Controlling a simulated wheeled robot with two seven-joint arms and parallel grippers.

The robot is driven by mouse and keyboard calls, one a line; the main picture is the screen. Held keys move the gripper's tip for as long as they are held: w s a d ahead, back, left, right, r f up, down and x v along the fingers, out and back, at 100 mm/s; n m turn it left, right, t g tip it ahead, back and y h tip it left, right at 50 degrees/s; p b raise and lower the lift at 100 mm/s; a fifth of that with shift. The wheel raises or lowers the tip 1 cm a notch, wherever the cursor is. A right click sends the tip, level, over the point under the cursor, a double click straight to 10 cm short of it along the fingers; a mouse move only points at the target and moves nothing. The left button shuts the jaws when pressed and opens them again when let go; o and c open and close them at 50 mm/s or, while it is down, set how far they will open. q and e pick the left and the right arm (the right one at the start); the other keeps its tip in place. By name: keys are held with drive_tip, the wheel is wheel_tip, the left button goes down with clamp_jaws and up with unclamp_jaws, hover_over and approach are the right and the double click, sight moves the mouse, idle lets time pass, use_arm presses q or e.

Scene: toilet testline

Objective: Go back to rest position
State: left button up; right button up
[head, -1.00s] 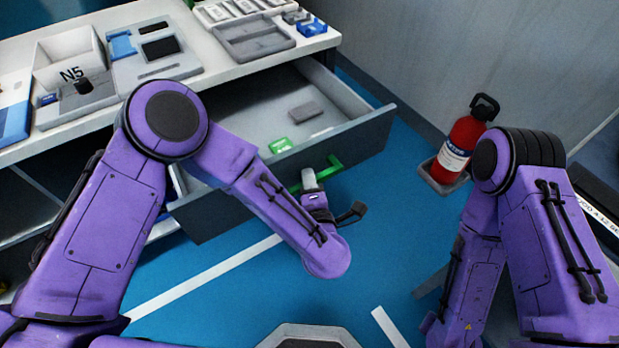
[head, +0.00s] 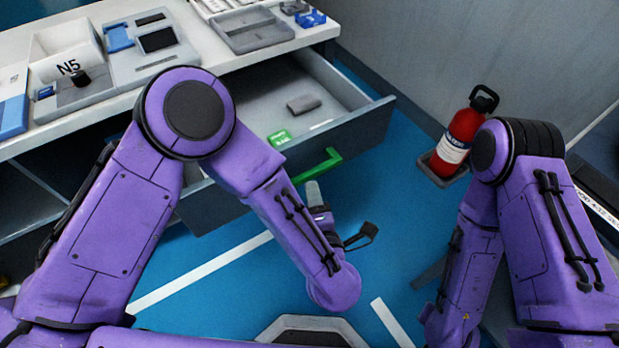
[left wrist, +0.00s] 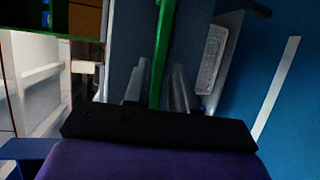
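The open drawer (head: 345,142) has a green handle (head: 318,167) on its front. My left gripper (head: 314,192) is just in front of the handle, apart from it in the head view, and partly hidden behind my forearm. In the left wrist view, the two fingers of my left gripper (left wrist: 159,80) stand apart, with the green handle (left wrist: 162,45) lying beyond and between them in the picture. My right arm (head: 540,220) is folded at the right; its gripper is not in view.
A worktop (head: 100,112) with trays stands above the drawer. A grey block (head: 304,104) and a green item (head: 279,138) lie in the drawer. A red fire extinguisher (head: 462,135) stands right of it.

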use_arm(q)
drive_tip(key=v, duration=0.3)
drive_tip(key=shift+s, duration=0.2)
drive_tip(key=s+a+f+m+g+h+p, duration=0.1)
drive_tip(key=a+f+m+g+h+p, duration=0.2)
drive_tip(key=f+m, duration=0.35)
drive_tip(key=s+a+f+m+g+h+p, duration=0.1)
drive_tip(key=a+f+m+g, duration=0.2)
drive_tip(key=a+f+m, duration=0.3)
drive_tip(key=s+a+m+g+y+p, duration=0.1)
drive_tip(key=s+a+g+y+p, duration=0.1)
drive_tip(key=s+a, duration=0.5)
drive_tip(key=s+a+f+m+g+y+p, duration=0.1)
drive_tip(key=s+a+g, duration=0.3)
drive_tip(key=a, duration=0.9)
drive_tip(key=s+y+p, duration=0.1)
drive_tip(key=s, duration=0.2)
drive_tip(key=shift+a+f, duration=0.3)
drive_tip(key=shift+a, duration=0.05)
